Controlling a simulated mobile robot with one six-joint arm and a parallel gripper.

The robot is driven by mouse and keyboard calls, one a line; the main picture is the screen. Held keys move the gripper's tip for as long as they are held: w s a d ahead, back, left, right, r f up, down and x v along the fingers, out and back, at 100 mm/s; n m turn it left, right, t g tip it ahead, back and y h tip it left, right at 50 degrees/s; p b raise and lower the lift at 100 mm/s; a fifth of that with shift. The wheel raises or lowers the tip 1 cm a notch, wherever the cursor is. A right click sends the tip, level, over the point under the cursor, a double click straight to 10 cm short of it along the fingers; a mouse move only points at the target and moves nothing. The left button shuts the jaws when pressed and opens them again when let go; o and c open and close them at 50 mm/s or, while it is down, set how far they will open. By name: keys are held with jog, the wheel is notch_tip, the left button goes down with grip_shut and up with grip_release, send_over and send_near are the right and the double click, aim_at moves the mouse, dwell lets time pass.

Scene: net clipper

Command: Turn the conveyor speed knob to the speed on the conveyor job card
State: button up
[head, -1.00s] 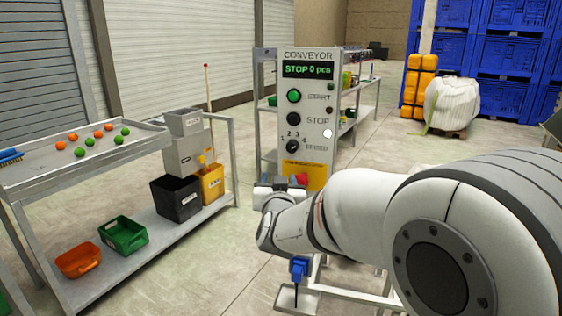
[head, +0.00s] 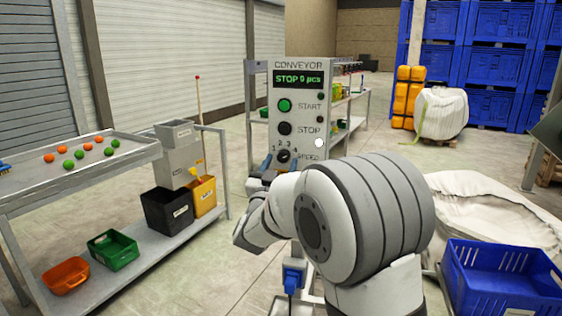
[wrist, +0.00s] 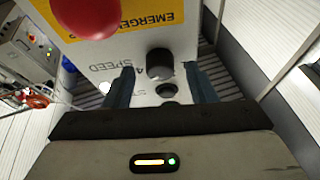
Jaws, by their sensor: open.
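The conveyor control panel (head: 300,110) stands upright ahead, with a green display reading STOP and a piece count. The dark speed knob (head: 283,156) sits below the STOP button, with numbers 1, 2 and 3 around it; its pointer is too small to read. My gripper (wrist: 159,72) is open in the wrist view, its two blue-grey fingers spread left and right of the black knob (wrist: 160,62). I see no clear contact. The view is upside down, with SPEED and a 4 on the plate. I cannot make out the job card.
A red emergency button (wrist: 86,14) on a yellow plate (wrist: 140,14) is close to my fingers. The green start button (head: 284,105) and dark stop button (head: 284,129) sit above the knob. A sorting table (head: 130,153) stands left; a blue crate (head: 500,290) is at right.

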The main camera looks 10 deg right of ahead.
jog(key=shift+w+d+r, duration=0.2)
jog(key=shift+w, duration=0.25)
jog(key=shift+c, duration=0.2)
jog(key=c, duration=0.9)
